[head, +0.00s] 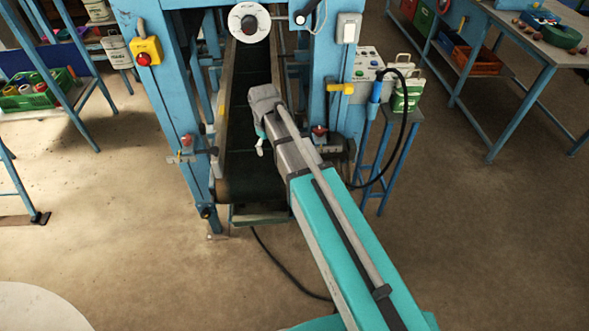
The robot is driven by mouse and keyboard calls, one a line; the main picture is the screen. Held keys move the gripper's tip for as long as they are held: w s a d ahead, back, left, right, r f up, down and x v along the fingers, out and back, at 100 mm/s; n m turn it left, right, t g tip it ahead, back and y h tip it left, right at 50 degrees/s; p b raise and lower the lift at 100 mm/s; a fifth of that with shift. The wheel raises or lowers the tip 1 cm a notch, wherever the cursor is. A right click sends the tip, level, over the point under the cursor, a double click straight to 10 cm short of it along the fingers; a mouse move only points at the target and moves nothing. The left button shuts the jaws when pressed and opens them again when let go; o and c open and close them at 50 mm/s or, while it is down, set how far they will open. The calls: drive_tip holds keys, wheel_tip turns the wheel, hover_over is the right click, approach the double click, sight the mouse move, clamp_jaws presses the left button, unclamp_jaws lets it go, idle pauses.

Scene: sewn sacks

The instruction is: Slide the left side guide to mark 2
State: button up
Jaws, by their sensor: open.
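The left side guide (223,125) is a long upright rail along the left edge of the dark conveyor belt (252,70). A short rod with a clamp and a red knob (187,140) sits at the blue post on its left. Numbered marks are too small to read. My gripper (260,147) hangs over the belt, to the right of the left guide and apart from it. It is open and looks empty, though the arm hides part of it.
A blue machine frame (160,75) stands on both sides of the belt. A second red knob (319,130) is on the right post, close to my arm. A yellow box with a red button (146,52) is on the left. A black cable (290,275) lies on the floor.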

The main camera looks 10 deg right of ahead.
drive_tip(key=s+d+f+m+b, duration=0.3)
drive_tip(key=s+d, duration=0.3)
drive_tip(key=d, duration=0.1)
drive_tip(key=shift+s+d+f, duration=0.15)
drive_tip(key=shift+s+f, duration=0.2)
drive_tip(key=shift+s, duration=0.05)
drive_tip(key=s+d+m, duration=0.3)
drive_tip(key=s+d, duration=0.2)
drive_tip(key=s, duration=0.2)
drive_tip(key=shift+s+d+m, duration=0.25)
drive_tip(key=shift+d+m, duration=0.15)
idle(1.9)
